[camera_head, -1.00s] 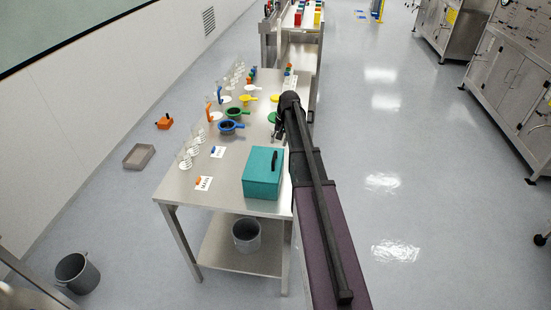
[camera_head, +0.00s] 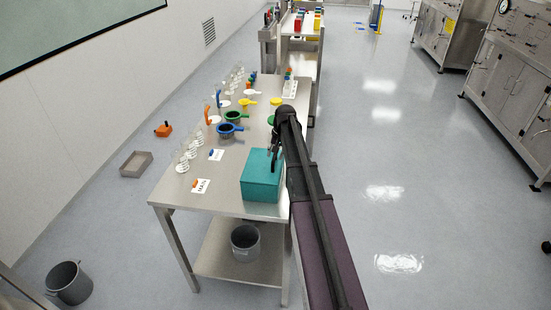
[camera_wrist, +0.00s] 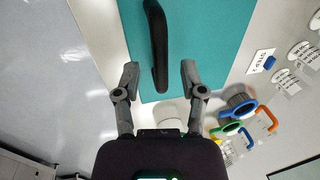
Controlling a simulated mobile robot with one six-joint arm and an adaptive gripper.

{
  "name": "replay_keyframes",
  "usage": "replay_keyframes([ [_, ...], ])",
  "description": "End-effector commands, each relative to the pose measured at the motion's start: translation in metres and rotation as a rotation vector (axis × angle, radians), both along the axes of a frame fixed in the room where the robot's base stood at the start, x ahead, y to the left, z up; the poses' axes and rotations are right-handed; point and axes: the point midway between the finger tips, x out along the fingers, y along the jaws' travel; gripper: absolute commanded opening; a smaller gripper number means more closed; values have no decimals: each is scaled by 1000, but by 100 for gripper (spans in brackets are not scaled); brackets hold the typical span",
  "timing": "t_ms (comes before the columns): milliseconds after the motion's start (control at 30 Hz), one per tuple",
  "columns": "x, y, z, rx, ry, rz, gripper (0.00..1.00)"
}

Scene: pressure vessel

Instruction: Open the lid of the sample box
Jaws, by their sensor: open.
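The sample box is a teal box (camera_head: 262,181) standing near the front right corner of the steel table. Its lid looks closed. A black handle (camera_wrist: 157,45) runs along the lid in the wrist view, where the teal lid (camera_wrist: 195,40) fills the upper middle. My gripper (camera_wrist: 159,76) is open, with its two grey fingertips on either side of the near end of the handle. It is over the lid. In the head view my gripper (camera_head: 275,160) is at the box's far edge, and the arm partly hides the handle.
The steel table (camera_head: 222,190) also holds a blue-handled cup (camera_head: 230,129), a green cup (camera_head: 233,115), a yellow cup (camera_head: 248,101), glassware and labels (camera_head: 201,186) left of the box. A grey bucket (camera_head: 245,241) stands on the lower shelf. Floor right of the table is clear.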

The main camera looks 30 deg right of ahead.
Motion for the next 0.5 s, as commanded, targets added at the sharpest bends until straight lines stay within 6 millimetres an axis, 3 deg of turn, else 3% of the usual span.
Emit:
replay_keyframes([
  [433,1,1,-3,0,0,0,53],
  [467,1,1,-3,0,0,0,50],
  [500,1,1,-3,0,0,0,38],
])
